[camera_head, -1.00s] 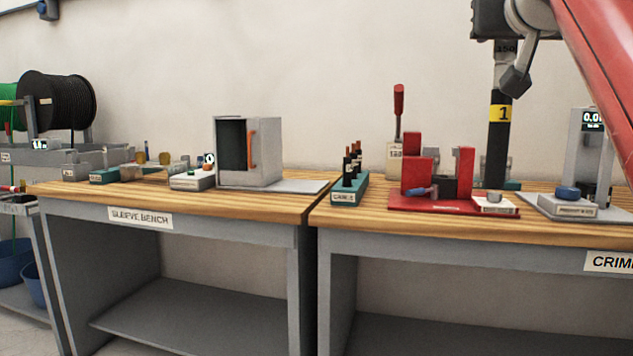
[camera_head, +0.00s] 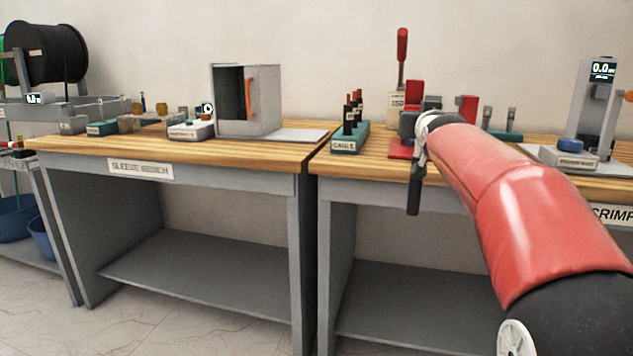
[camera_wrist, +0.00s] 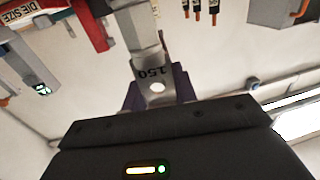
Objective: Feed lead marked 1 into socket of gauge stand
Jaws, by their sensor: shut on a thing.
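In the wrist view my gripper (camera_wrist: 157,96) is shut on a grey metal end piece (camera_wrist: 145,45) stamped 150, with a hole near the jaws. I take this to be the end of the lead marked 1; its yellow label and black length cannot be made out now. The grey upright stand (camera_head: 590,105) with a lit display, which looks like the gauge stand, is at the right of the bench, to the right of my arm. Its socket cannot be made out.
A red lever tool (camera_head: 402,65) stands on the right bench, partly behind my arm. A teal rack (camera_head: 350,138) with several dark leads stands left of it. A block with a blue top (camera_head: 570,147) sits before the stand. A grey open box (camera_head: 245,100) is on the left bench.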

